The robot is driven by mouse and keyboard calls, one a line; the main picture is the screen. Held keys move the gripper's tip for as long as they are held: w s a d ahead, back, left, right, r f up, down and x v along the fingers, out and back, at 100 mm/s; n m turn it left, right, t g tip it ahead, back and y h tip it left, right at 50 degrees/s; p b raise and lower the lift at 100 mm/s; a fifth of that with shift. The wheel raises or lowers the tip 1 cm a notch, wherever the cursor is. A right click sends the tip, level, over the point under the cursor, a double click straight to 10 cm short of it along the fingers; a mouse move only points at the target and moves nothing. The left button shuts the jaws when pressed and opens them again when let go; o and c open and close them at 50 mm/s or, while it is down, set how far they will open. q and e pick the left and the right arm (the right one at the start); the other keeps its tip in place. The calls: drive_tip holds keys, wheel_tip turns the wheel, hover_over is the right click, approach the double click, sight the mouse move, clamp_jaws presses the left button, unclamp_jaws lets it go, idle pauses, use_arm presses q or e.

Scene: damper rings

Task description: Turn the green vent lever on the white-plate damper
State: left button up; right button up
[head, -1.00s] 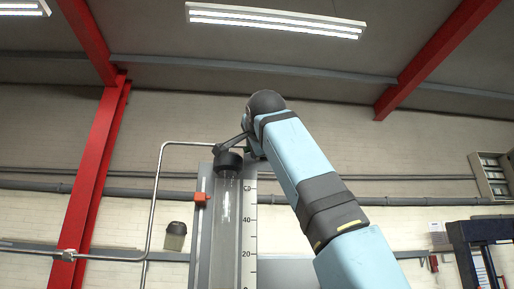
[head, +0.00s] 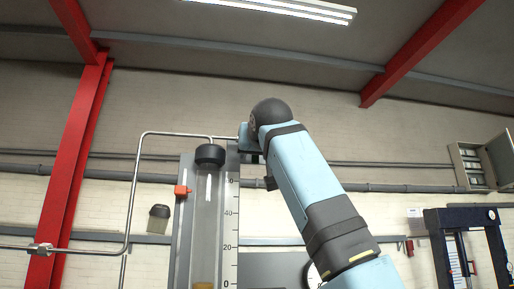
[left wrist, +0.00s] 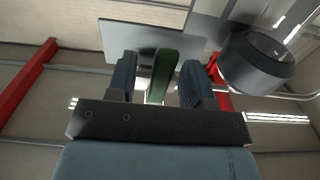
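In the left wrist view the green lever (left wrist: 162,76) stands between the two dark blue fingers of my left gripper (left wrist: 158,80). The fingers are apart, with a gap on each side of the lever. A pale plate (left wrist: 118,38) lies behind the lever; I cannot tell for sure that it is the damper's white plate. In the head view the lever and plate do not show clearly. A light blue arm of mine rises from the lower right, and its far end hides what is behind it. My right gripper is not in view.
A clear tube with a black cap (head: 210,154) stands left of the arm on a grey scaled panel (head: 231,225). The cap (left wrist: 255,65) is close right of the fingers in the left wrist view. A red clip (head: 182,191) and bent metal pipe (head: 135,190) are further left.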

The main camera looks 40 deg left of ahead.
use_arm(q)
drive_tip(key=shift+s+d, duration=0.15)
drive_tip(key=shift+b+v, duration=0.5)
drive_tip(key=shift+v, duration=0.3)
drive_tip(key=b+v, duration=0.2)
drive_tip(key=v, duration=0.4)
idle(0.5)
idle(0.5)
